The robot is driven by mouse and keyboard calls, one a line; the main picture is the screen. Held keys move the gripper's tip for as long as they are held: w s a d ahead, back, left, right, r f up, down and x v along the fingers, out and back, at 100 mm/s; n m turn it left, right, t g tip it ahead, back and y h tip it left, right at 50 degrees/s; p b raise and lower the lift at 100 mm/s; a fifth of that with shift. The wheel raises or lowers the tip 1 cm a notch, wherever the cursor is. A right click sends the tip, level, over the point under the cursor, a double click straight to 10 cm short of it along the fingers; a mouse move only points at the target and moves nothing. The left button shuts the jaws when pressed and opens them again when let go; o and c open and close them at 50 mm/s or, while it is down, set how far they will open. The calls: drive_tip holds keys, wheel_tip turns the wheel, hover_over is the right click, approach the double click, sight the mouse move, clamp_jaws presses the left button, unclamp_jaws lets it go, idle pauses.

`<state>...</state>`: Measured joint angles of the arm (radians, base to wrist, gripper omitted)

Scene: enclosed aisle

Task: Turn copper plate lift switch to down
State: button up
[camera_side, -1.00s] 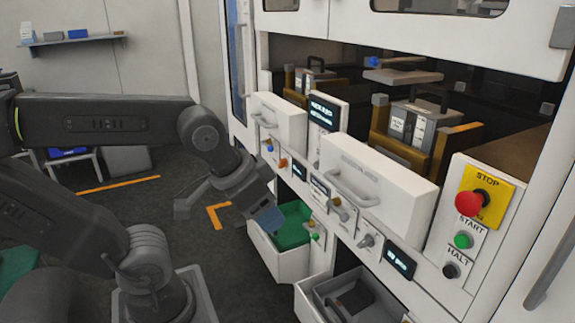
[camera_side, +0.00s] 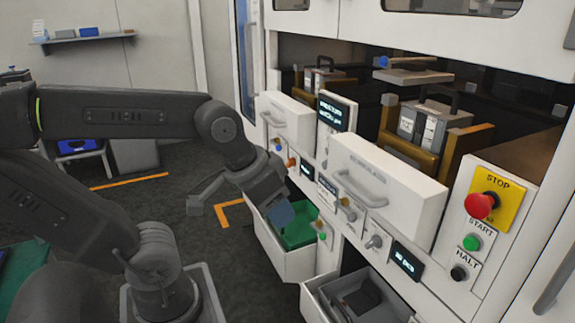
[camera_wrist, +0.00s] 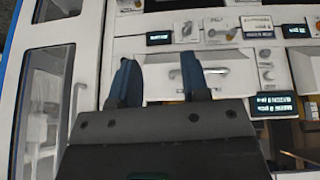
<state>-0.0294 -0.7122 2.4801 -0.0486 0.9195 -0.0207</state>
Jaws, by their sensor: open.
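My gripper (camera_side: 283,213) hangs in front of the left part of the white machine, over the open drawer with the green bin. In the wrist view my gripper (camera_wrist: 160,82) shows two blue fingers spread apart with nothing between them. The machine's front panel carries several small switches and knobs, among them a grey lever switch (camera_side: 346,203) and a grey knob (camera_side: 375,241). Their labels are too small to read, so I cannot tell which one is the copper plate lift switch. The gripper is apart from these controls.
The green bin (camera_side: 297,229) sits in an open lower drawer; a second open drawer (camera_side: 322,299) holds a dark tray. White handled drawer fronts (camera_side: 388,190) jut out above the switches. A red stop button (camera_side: 481,206) is at the right.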

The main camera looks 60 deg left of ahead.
drive_tip(key=w+a+r+n+g+h, duration=0.1)
drive_tip(key=w+a+n+h, duration=0.2)
drive_tip(key=w+n, duration=0.3)
drive_tip(key=w+a+r+n+g+h, duration=0.1)
drive_tip(key=w+a+n+h, duration=0.25)
drive_tip(key=w+n, duration=0.25)
drive_tip(key=w+a+n+t+h, duration=0.2)
drive_tip(key=w+a+n+t, duration=0.25)
drive_tip(key=a, duration=0.45)
drive_tip(key=w+a+n+t+h, duration=0.1)
drive_tip(key=w+a+n+t, duration=0.2)
drive_tip(key=w+a+n, duration=0.5)
drive_tip(key=s+a+f+n+t+y, duration=0.1)
drive_tip(key=a+f+n+t+y, duration=0.3)
drive_tip(key=a, duration=0.6)
drive_tip(key=s+a+f+t+y, duration=0.1)
drive_tip(key=s+a+f+y, duration=0.1)
drive_tip(key=a+f, duration=0.6)
drive_tip(key=n+g+y, duration=0.2)
drive_tip(key=n+y, duration=0.1)
drive_tip(key=y, duration=0.4)
approach(288, 163)
drive_tip(key=x, duration=0.9)
drive_tip(key=shift+w+a+f, duration=0.1)
drive_tip(key=shift+a+f, duration=0.1)
